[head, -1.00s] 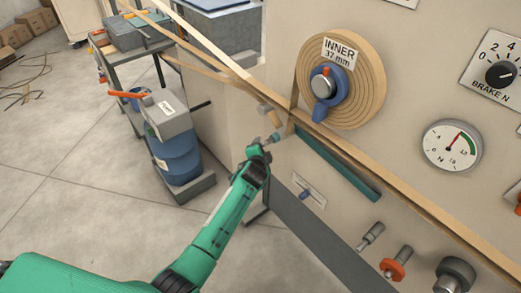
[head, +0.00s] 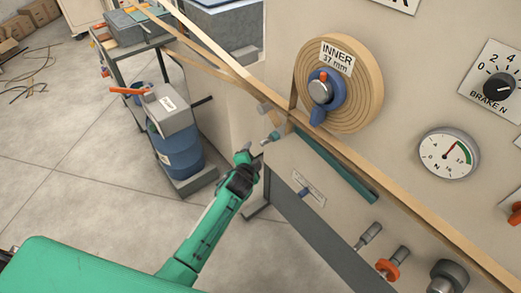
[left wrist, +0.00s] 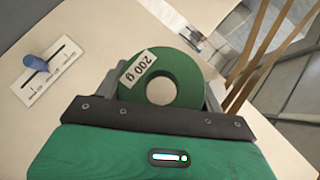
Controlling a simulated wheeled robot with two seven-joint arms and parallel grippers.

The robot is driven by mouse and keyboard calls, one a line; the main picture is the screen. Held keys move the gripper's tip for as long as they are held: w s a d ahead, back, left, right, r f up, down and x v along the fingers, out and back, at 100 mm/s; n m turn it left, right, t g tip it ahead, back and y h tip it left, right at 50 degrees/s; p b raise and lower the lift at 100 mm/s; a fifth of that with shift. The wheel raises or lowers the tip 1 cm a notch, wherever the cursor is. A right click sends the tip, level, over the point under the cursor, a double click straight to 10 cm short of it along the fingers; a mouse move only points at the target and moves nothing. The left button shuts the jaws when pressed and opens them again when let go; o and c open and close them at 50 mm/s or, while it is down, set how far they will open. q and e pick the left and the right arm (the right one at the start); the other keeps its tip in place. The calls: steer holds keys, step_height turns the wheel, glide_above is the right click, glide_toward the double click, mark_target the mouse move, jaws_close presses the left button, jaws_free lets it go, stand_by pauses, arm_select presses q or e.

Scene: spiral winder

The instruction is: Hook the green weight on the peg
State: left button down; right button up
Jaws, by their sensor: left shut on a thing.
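In the left wrist view the green weight (left wrist: 187,80), a thick ring with a round hole and a "200 g" label, sits between the two grey fingers of my left gripper (left wrist: 162,88), which is shut on it. In the head view my left gripper (head: 249,163) is small and in front of the panel's left end; the weight cannot be made out there. My right gripper is out of view.
The panel has a slider plate (head: 309,188), a grey peg (head: 369,235), an orange-collared peg (head: 392,264) and a black knob (head: 452,276). A wooden strip (head: 400,205) runs along it beneath the spiral (head: 354,85).

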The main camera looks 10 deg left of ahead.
arm_select(q)
steer(key=s+a+r+p, duration=0.1)
steer(key=s+a+p, duration=0.3)
steer(key=s+a, duration=0.1)
steer(key=shift+s+a+p, duration=0.2)
steer(key=shift+s+p, duration=0.1)
steer(key=shift+s, duration=0.5)
stand_by(0.5)
